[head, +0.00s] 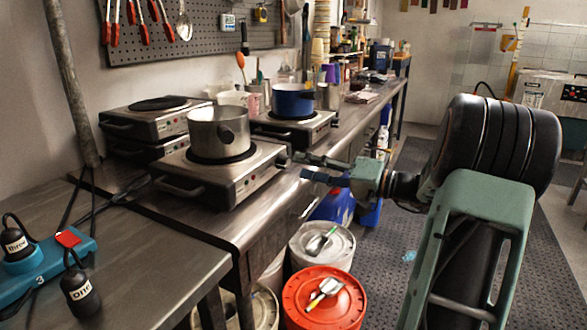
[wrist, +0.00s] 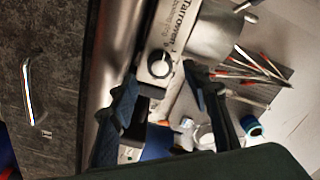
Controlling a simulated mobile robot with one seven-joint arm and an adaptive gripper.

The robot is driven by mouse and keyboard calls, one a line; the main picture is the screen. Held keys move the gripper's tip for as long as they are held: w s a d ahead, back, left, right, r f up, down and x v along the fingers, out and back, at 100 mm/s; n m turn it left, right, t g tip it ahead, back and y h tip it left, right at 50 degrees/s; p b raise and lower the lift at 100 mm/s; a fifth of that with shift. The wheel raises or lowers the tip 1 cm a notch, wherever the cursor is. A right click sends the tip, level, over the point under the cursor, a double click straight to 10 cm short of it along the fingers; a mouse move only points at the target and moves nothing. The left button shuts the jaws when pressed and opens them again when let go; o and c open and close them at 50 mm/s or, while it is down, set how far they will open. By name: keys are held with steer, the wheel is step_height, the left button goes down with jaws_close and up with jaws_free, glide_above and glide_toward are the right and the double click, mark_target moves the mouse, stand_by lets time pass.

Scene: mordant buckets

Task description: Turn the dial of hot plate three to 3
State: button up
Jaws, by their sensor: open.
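The nearest hot plate (head: 215,175) stands at the bench's front edge with a steel pot (head: 218,130) on its burner. In the wrist view, its front panel (wrist: 168,25) carries lettering like "Tarrowen" and a round dial (wrist: 158,64); I cannot read the setting. My gripper (head: 304,166) is open and empty at the right end of this hot plate. In the wrist view, my gripper (wrist: 160,76) has one finger on each side of the dial, apparently not touching it. No number shows on the hot plates; one plug (head: 15,242) is labelled "three".
A second hot plate (head: 305,130) with a blue pot (head: 293,100) stands behind. Stacked hot plates (head: 150,120) stand at left. A blue power strip (head: 45,262) lies front left. A red-lidded bucket (head: 310,305) and a white-lidded one (head: 335,250) stand below the bench.

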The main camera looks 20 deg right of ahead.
mark_target(289, 163)
steer(key=shift+x, duration=2.05)
steer(key=shift+c, duration=0.7)
steer(key=c, duration=1)
